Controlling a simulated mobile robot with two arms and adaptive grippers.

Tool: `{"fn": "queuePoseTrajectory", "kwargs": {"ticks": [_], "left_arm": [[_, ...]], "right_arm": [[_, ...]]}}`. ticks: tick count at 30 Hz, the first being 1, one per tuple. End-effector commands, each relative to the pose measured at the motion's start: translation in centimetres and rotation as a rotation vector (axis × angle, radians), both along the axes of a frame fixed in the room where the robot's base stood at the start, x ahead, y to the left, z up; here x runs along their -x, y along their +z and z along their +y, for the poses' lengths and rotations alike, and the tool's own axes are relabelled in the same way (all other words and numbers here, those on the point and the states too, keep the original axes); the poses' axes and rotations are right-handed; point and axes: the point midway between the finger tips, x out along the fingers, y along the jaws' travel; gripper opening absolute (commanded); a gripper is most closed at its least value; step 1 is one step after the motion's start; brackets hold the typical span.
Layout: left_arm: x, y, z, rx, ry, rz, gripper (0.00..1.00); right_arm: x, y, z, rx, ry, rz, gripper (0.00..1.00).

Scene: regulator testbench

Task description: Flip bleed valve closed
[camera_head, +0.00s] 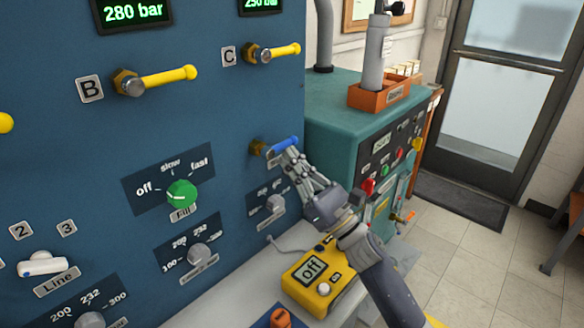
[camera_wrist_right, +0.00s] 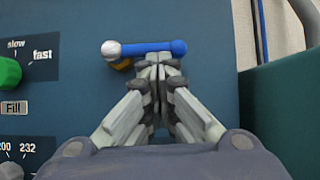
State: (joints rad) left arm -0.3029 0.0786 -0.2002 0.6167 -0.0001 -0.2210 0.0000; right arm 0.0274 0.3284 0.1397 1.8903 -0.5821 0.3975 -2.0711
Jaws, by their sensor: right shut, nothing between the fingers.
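The blue-handled valve, the only blue one in view and apparently the bleed valve (camera_head: 285,143), sits on the blue panel. Its handle points right from a brass fitting, roughly level. In the right wrist view the blue handle (camera_wrist_right: 150,47) lies level, with its silver pivot at the left and a round blue knob at the right. My right gripper (camera_head: 288,155) is shut and empty, its fingertips just below the handle. In the wrist view the closed fingertips (camera_wrist_right: 158,60) are at the handle's lower edge, right of its middle; I cannot tell whether they touch. My left gripper is not in view.
Yellow valve handles B (camera_head: 168,77) and C (camera_head: 285,50) are above on the panel. A green fill knob (camera_head: 181,194) is to the left. A teal machine (camera_head: 335,120) stands close at the right.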

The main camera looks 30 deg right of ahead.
Motion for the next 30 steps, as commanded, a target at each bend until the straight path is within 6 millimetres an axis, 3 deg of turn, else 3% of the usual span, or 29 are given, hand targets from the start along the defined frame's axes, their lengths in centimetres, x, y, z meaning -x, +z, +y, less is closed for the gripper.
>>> {"fn": "queuePoseTrajectory", "kwargs": {"ticks": [11, 24, 30], "left_arm": [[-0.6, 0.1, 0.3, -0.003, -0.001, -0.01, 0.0], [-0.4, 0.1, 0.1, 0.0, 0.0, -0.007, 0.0], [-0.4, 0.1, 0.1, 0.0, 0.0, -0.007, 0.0]], "right_arm": [[0.9, -0.3, -0.4, -0.003, -0.002, -0.004, 0.0], [7.6, -5.3, -2.9, -0.002, -0.002, 0.002, 0.0], [9.2, -6.4, -3.5, -0.001, -0.001, 0.0, 0.0]]}}
